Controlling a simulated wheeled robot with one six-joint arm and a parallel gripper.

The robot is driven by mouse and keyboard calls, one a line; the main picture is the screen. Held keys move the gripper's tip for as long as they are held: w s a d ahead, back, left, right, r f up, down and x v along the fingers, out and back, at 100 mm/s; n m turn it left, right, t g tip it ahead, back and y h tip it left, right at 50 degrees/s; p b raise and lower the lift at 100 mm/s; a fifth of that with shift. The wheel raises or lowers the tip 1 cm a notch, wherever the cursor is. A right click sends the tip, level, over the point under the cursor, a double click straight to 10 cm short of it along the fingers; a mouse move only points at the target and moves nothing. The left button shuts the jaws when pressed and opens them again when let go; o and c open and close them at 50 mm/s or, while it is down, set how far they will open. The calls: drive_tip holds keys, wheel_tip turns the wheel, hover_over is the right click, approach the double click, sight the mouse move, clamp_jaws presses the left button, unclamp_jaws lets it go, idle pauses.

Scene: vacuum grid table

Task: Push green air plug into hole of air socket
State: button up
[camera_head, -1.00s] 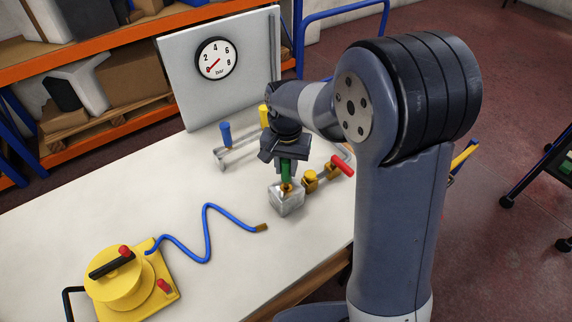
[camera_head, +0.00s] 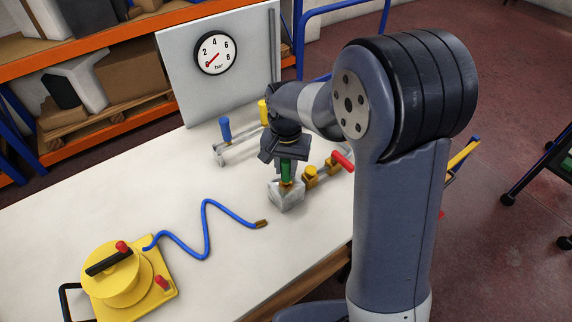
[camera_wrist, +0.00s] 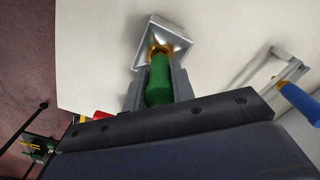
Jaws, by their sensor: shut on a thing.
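The green air plug (camera_head: 286,171) stands upright between the fingers of my gripper (camera_head: 286,170), which is shut on it. In the wrist view the green plug (camera_wrist: 160,80) lies between the two grey fingers of my gripper (camera_wrist: 158,88). The air socket (camera_head: 285,197) is a grey metal block on the table with a brass fitting on top. In the wrist view the socket (camera_wrist: 165,36) is at the plug's far end, with the brass ring (camera_wrist: 160,50) around or against the plug's tip. How deep the tip sits is hidden.
A brass valve with a red handle (camera_head: 342,160) is right beside the socket. A rack with a blue plug (camera_head: 225,130) and yellow plug (camera_head: 264,112) stands behind. A pressure gauge (camera_head: 216,53) is on a panel.

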drive_tip(key=shift+f, duration=0.4)
drive_tip(key=o, duration=1.1)
drive_tip(key=shift+c, duration=0.2)
drive_tip(key=shift+r, duration=0.1)
wheel_tip(320, 180, up, 11)
drive_tip(key=shift+f+b, duration=0.2)
drive_tip(key=shift+b, duration=0.45)
wheel_tip(320, 180, down, 11)
drive_tip(key=shift+p, duration=0.5)
drive_tip(key=shift+r, duration=0.3)
